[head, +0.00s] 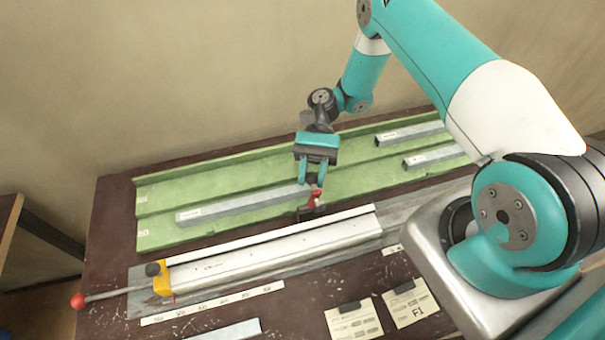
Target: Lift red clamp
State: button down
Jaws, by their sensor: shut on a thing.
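The red clamp (315,198) is a small red piece with a dark lower part. It sits at the back edge of the silver clamp rail, right of the middle of the bench. My gripper (312,182) points down from above, with its teal fingers shut on the red clamp. The fingers cover the clamp's upper part. I cannot tell whether the clamp's dark base touches the bench or rail below.
A green tray (158,233) holds grey profiles (243,204). A silver profile (270,256) lies in front, with a yellow clamp end (162,277) and a red-knobbed rod (78,301) at left. Paper cards (354,320) lie at the front. A wall stands behind.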

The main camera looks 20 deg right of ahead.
jog(key=shift+w+f, duration=0.1)
jog(key=shift+f, duration=0.1)
dwell(0.3)
jog(key=c, duration=0.8)
grip_release()
jog(key=shift+r, duration=0.1)
notch_tip(320, 180, up, 8)
jog(key=shift+r+b, duration=0.25)
jog(key=shift+b, duration=0.65)
notch_tip(320, 180, up, 12)
jog(key=p, duration=1)
jog(key=shift+f, duration=0.25)
jog(key=shift+c, duration=0.5)
